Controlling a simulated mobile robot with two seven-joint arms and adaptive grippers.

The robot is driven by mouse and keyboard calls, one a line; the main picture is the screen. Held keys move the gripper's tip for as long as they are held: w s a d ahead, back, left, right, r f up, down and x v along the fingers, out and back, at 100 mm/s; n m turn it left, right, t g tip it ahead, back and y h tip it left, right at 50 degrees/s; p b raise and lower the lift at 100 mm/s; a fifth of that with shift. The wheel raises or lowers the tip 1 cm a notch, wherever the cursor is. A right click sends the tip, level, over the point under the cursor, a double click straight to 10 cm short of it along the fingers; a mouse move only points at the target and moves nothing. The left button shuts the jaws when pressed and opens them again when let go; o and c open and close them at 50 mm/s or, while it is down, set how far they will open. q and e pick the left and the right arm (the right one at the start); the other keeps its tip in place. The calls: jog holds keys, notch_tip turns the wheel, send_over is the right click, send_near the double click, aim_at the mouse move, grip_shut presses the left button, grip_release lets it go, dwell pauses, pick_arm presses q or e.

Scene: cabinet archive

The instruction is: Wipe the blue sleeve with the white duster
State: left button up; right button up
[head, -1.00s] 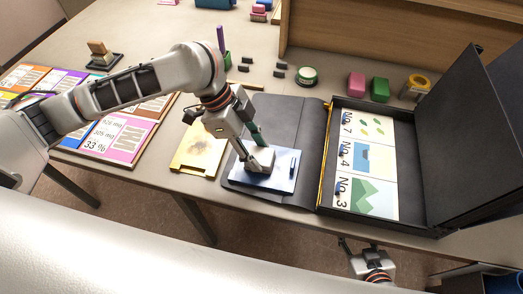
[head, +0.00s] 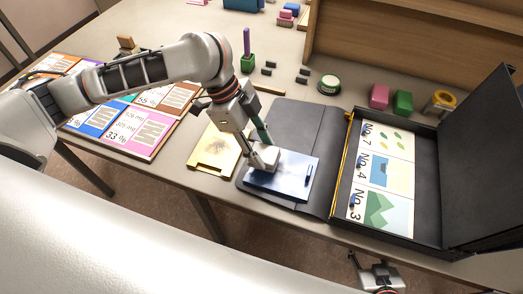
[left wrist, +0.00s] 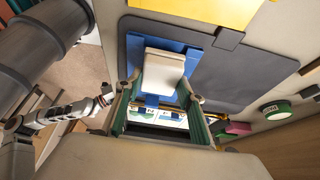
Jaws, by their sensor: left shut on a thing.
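The blue sleeve (head: 294,178) lies flat on a dark grey mat near the table's front edge, with a small dark bar at its right end. The white duster (head: 264,158) rests on the sleeve's left part and hides some of it. My left gripper (head: 259,141) is shut on the duster from above. In the left wrist view the duster (left wrist: 165,64) sits between the green-padded fingers, over the blue sleeve (left wrist: 194,65). My right gripper (head: 373,272) hangs low beyond the table's front edge, and its jaw state is unclear.
An open black box (head: 430,232) with numbered picture cards stands right of the mat (head: 290,120). A yellow board (head: 214,150) lies left of it, and a panel of coloured cards (head: 130,130) further left.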

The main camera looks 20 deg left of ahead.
pick_arm(q)
jog(key=shift+a+r, duration=0.1)
jog(key=shift+r, duration=2.1)
jog(key=shift+r, duration=0.1)
jog(key=shift+r, duration=1.4)
